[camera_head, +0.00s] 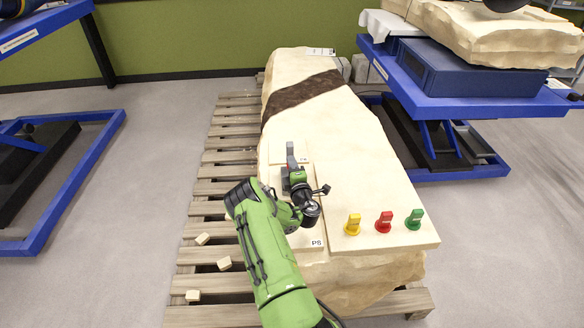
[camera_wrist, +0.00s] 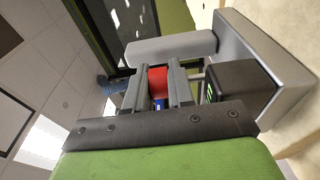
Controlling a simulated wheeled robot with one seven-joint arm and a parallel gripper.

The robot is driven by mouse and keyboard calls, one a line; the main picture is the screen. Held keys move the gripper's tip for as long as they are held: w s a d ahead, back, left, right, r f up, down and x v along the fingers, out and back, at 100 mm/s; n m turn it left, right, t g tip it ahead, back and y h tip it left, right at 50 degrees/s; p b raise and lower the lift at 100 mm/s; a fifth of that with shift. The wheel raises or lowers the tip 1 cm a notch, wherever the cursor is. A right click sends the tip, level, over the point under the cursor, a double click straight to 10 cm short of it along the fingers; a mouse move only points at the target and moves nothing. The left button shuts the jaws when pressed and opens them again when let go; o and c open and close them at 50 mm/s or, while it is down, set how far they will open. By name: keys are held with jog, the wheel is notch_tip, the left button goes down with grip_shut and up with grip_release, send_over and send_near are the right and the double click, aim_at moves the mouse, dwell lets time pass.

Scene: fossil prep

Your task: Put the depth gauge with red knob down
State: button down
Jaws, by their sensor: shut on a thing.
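My gripper (camera_head: 295,175) is at the near left part of the large pale stone block (camera_head: 350,150). In the wrist view my gripper (camera_wrist: 156,72) has its two fingers closed on either side of the red knob (camera_wrist: 157,82) of the depth gauge. The depth gauge (camera_wrist: 265,62) has a grey L-shaped frame and a dark box with a small green display. In the head view a grey upright part of the gauge (camera_head: 291,156) shows just beyond my gripper; the rest is mostly hidden. I cannot tell whether the gauge touches the stone.
A yellow tag (camera_head: 353,225), red tag (camera_head: 384,222) and green tag (camera_head: 414,219) stand on the block's near right. A P8 label (camera_head: 317,243) lies near my arm. Wooden pallet slats (camera_head: 222,185) lie under the block. A blue lift table (camera_head: 470,100) stands right.

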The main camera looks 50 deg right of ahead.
jog(key=c, duration=1)
grip_release()
